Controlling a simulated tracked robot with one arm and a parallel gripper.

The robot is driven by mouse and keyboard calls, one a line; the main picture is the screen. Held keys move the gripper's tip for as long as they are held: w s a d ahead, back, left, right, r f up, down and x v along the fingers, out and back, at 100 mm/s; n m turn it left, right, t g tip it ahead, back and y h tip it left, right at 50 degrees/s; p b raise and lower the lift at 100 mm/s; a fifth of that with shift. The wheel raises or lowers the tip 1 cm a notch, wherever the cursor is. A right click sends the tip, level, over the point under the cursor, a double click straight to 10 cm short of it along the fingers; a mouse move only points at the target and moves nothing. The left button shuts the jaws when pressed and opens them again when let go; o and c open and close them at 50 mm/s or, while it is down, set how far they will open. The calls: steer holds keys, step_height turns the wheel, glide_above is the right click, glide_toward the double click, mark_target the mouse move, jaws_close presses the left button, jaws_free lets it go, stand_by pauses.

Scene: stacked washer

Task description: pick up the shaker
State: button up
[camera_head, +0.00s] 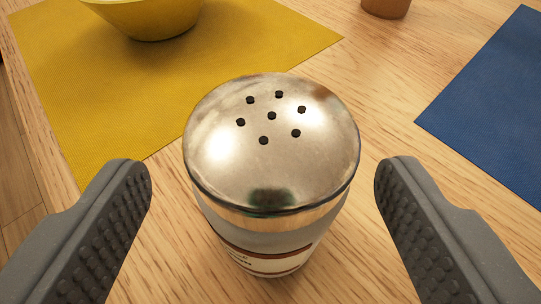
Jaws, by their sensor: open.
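The shaker (272,145) stands upright on the wooden table, in the middle of the view. It has a shiny metal cap with several holes and a pale body with a partly visible label. My gripper (263,185) is open, with one dark grey finger to the left of the shaker and one to the right. A gap shows between each finger and the shaker. The lower part of the shaker's body is largely hidden under its cap.
A yellow placemat (75,75) with a yellow bowl (155,18) lies at the back left. A blue placemat (495,105) lies at the right. A brown object (386,7) stands at the top edge. Bare wooden table (390,80) lies between the mats.

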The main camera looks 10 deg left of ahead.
steer(key=shift+r+b+x, duration=0.1)
steer(key=shift+b+x, duration=0.3)
steer(key=shift+x, duration=0.75)
steer(key=shift+r+b+x, duration=0.15)
steer(key=shift+b+x, duration=0.25)
steer(key=shift+x, duration=0.7)
steer(key=shift+w+d, duration=0.1)
steer(key=c, duration=1.1)
